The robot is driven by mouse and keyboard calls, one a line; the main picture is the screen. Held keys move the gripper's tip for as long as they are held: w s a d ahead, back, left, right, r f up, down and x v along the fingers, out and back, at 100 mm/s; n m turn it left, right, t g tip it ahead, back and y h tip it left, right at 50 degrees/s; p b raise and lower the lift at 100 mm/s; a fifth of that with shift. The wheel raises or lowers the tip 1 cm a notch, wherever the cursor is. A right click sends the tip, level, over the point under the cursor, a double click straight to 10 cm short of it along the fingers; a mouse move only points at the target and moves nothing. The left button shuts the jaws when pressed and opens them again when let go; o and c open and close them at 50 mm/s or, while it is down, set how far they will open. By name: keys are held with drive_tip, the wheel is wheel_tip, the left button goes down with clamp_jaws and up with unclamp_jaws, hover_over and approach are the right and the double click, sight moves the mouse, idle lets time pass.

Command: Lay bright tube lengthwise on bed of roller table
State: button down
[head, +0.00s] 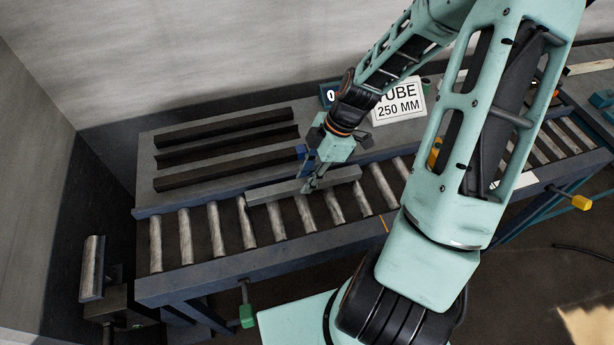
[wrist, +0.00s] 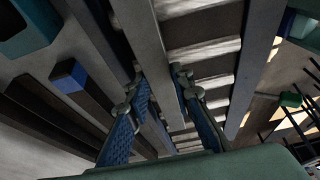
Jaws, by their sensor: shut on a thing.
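The bright tube (head: 275,193) is a light grey bar. In the head view it runs lengthwise along the roller table (head: 215,279), over the rear part of its rollers. I cannot tell whether it touches the rollers or is slightly above them. In the wrist view the tube (wrist: 146,45) passes between the two blue fingers of my gripper (wrist: 158,88), roughly parallel to the side rail (wrist: 254,65). The fingers hide part of it.
Several dark bars (head: 226,128) lie on the grey bench behind the rollers, one with a blue end (head: 301,152). A sign reading "TUBE 250 MM" (head: 399,104) stands behind my wrist. The rollers (head: 185,236) in front of and left of the tube are bare.

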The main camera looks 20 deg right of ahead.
drive_tip(key=shift+f+b, duration=0.4)
drive_tip(key=shift+f, duration=0.1)
drive_tip(key=c, duration=1.6)
unclamp_jaws()
